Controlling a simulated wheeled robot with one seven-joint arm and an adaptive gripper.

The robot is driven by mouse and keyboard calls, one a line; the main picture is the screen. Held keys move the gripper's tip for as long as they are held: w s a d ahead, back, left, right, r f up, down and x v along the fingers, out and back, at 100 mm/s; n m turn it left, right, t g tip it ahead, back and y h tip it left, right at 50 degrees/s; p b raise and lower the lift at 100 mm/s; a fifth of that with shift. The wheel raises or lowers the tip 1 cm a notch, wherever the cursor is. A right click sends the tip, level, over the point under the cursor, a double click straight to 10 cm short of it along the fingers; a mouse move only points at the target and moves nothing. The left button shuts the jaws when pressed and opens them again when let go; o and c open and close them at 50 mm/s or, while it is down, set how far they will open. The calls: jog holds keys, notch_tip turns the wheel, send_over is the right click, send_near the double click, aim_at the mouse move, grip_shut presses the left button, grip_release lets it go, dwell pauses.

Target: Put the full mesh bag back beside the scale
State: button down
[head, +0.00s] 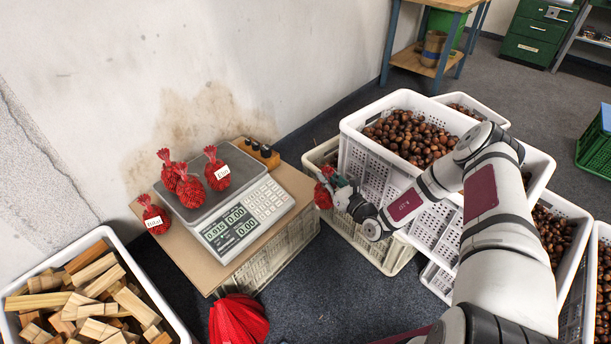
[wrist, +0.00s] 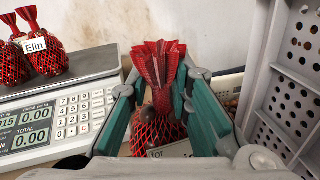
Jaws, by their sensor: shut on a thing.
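My gripper (head: 338,185) is shut on the neck of a red mesh bag (head: 322,194), in the air to the right of the scale. In the wrist view the bag (wrist: 158,135) hangs between the green fingers, its gathered top up and a white label partly hidden below. The scale (head: 246,213) stands on a cardboard-topped crate. On its pan (head: 207,199) are several red mesh bags, one (head: 217,174) with a white label; the wrist view shows a label reading "Elin" (wrist: 35,45). Another labelled red bag (head: 154,216) stands at the pan's left, on the cardboard.
White crates of chestnuts (head: 402,98) stand stacked to the right, close to my gripper. A crate of wood blocks (head: 112,239) is at the lower left. A red net bundle (head: 238,322) lies below the scale.

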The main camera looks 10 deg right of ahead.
jog(key=w+a+f+b, duration=0.2)
jog(key=w+b, duration=0.1)
jog(key=w, duration=0.3)
jog(key=w+a+f+b, duration=0.2)
jog(key=w+b, duration=0.2)
jog(key=w, duration=0.3)
jog(key=shift+w+f, duration=0.3)
jog(key=shift+f, duration=0.05)
jog(key=shift+f, duration=0.2)
jog(key=c, duration=1.5)
grip_release()
jog(key=shift+o, duration=0.2)
jog(key=p+v, duration=0.2)
jog(key=v, duration=0.4)
jog(key=p+v, duration=0.2)
jog(key=v, duration=0.4)
jog(key=shift+r, duration=0.25)
